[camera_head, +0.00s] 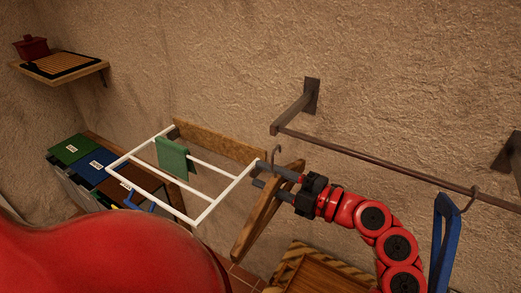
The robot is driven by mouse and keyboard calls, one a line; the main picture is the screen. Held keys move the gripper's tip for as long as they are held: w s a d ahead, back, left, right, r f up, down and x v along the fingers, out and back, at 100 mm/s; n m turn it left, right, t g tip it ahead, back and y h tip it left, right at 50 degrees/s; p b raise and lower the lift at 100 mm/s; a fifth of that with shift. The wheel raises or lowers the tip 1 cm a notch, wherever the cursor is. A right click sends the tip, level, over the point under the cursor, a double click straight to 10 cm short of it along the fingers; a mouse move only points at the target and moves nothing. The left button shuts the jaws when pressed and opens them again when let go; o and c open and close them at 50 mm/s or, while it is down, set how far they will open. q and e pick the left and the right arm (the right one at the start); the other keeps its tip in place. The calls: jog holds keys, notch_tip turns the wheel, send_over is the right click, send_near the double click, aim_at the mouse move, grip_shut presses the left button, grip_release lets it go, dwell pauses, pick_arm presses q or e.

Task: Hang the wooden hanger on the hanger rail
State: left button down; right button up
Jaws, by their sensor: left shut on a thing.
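The wooden hanger (255,227) hangs tilted in the middle of the head view, its metal hook (277,149) pointing up. My left gripper (263,174) is shut on it near its upper part, with the fingertips reaching past it to the left. The hanger rail (380,161) is a dark bar on wall brackets, running from the centre to the right edge. The hook shows just below the rail's left end in the picture; it does not appear to be on the rail. My right gripper is not in view.
A blue hanger (443,245) hangs on the rail at the right. A white drying rack (180,212) with a green cloth (173,158) is left of my gripper. Bins with green (72,149) and blue lids stand farther left. A striped-edged wooden tray (325,275) lies below.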

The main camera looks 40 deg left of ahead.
pick_arm(q)
jog(key=w+a+f+b, duration=0.2)
jog(key=w+b, duration=0.2)
jog(key=w, duration=0.6)
jog(key=shift+w+a, duration=0.15)
jog(key=shift+a, duration=0.1)
dwell(0.4)
jog(key=shift+f, duration=0.1)
jog(key=shift+c, duration=2)
grip_release()
jog(key=shift+d, duration=0.1)
